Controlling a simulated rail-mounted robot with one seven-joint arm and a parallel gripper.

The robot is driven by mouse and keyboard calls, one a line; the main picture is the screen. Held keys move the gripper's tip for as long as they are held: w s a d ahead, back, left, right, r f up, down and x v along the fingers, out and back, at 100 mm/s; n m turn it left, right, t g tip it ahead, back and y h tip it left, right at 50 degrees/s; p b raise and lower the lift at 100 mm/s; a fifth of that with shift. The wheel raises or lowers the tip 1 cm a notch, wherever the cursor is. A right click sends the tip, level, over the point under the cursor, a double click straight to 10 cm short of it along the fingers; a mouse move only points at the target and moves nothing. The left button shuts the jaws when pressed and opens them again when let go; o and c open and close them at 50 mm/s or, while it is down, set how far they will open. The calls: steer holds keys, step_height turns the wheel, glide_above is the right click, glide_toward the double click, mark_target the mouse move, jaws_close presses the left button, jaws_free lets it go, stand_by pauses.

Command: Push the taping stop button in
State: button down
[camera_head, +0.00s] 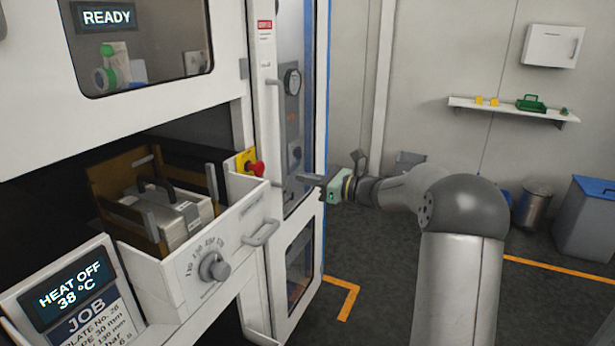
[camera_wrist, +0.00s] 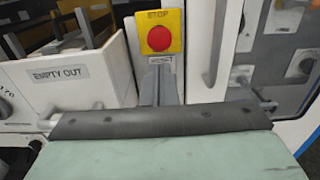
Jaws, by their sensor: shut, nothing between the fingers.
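The stop button (camera_wrist: 160,39) is a round red knob on a yellow plate (camera_wrist: 172,16) marked STOP, upper middle of the wrist view. In the head view the red button (camera_head: 257,168) sticks out to the right from its yellow plate, beside the open drawer's right end. My gripper (camera_head: 303,179) is shut and empty, pointing left towards the button with a visible gap between. In the wrist view its closed fingers (camera_wrist: 158,70) point up the picture, with their tips just below the button. No contact shows. Whether the button is in or out cannot be told.
The open white drawer (camera_head: 240,220) with a handle and dial lies left of my gripper; a label on it reads EMPTY OUT. A white-framed cabinet door (camera_head: 262,90) stands behind the button.

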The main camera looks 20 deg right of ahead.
mark_target(263, 168)
steer(key=p+x, duration=0.2)
steer(key=x, duration=0.8)
steer(key=shift+w+a+p, duration=0.2)
steer(key=shift+w+p, duration=0.05)
steer(key=shift+p, duration=0.05)
